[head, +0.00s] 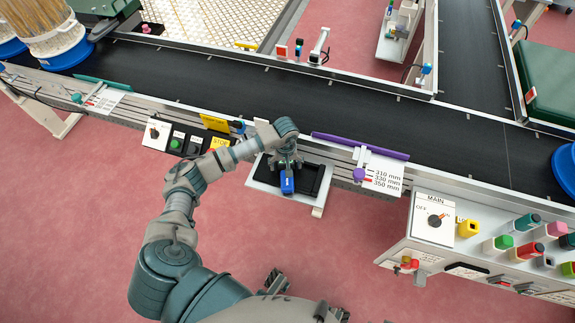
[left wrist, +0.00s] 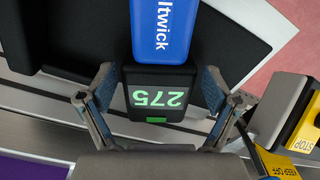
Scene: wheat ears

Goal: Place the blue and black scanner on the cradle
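The blue and black scanner (head: 287,184) is below my left gripper (head: 287,163), over a shallow black tray with a pale rim (head: 262,185) at the front of the conveyor. In the left wrist view, the scanner's blue part (left wrist: 164,30) reads "Itwick" and its black end (left wrist: 160,78) has a lit green "275". The fingers of my left gripper (left wrist: 160,90) stand on both sides of the black end, very close to it. Whether they press on it is unclear. No separate cradle can be made out. Dark parts at the bottom of the head view may be my right gripper.
A black conveyor (head: 300,95) runs behind the tray. A yellow-and-black stop box (left wrist: 300,125) is at the right in the left wrist view. A purple bar (head: 360,146) and a white measure label (head: 385,175) are right of the tray. A control panel (head: 480,235) stands farther right.

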